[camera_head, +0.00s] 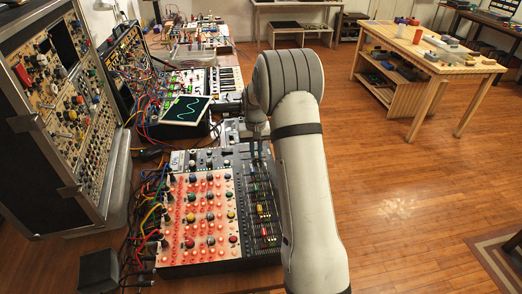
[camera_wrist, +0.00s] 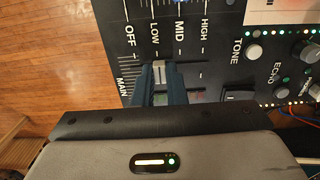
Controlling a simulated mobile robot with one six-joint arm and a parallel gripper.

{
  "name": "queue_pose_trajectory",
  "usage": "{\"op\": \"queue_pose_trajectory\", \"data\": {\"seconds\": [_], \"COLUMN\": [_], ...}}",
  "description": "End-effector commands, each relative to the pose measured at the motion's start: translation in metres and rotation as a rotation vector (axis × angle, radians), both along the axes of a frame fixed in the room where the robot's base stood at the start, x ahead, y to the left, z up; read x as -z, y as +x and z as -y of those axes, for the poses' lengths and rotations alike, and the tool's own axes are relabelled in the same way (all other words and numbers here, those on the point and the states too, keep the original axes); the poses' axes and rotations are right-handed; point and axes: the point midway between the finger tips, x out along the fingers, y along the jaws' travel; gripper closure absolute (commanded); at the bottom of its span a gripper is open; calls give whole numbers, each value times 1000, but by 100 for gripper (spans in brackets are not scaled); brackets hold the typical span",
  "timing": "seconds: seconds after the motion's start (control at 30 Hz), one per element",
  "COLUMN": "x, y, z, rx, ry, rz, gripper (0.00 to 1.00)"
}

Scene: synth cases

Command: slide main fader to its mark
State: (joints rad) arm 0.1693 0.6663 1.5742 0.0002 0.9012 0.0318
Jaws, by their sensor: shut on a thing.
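The mixing console (camera_head: 205,262) has a red-lit knob section on the left and a dark fader strip on the right. My gripper (camera_head: 258,153) points down onto the strip's far part. In the wrist view its two dark blue fingers (camera_wrist: 160,80) are shut on a pale fader cap (camera_wrist: 160,67), on the black panel (camera_wrist: 215,62). The lettering OFF, LOW, MID and HIGH is printed above the fingers, and MAIN (camera_wrist: 125,87) lies to their left beside a tick scale. I cannot tell which tick is the fader's mark. My gripper body hides the lower panel.
A TONE knob (camera_wrist: 253,51) and a black rocker switch (camera_wrist: 236,96) lie right of the fingers. Cables crowd the console's left side, near a tall synth rack (camera_head: 62,105). A tablet (camera_head: 186,109) stands behind. Open floor (camera_head: 400,205) lies to the right.

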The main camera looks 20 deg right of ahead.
Motion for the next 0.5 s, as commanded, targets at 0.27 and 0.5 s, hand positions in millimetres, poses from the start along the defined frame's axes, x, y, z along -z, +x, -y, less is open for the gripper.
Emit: {"op": "queue_pose_trajectory", "data": {"seconds": [0.27,0.5], "x": [0,0], "y": [0,0], "z": [1,1], "rx": [0,0], "ry": [0,0], "rz": [1,0], "gripper": [80,65]}}
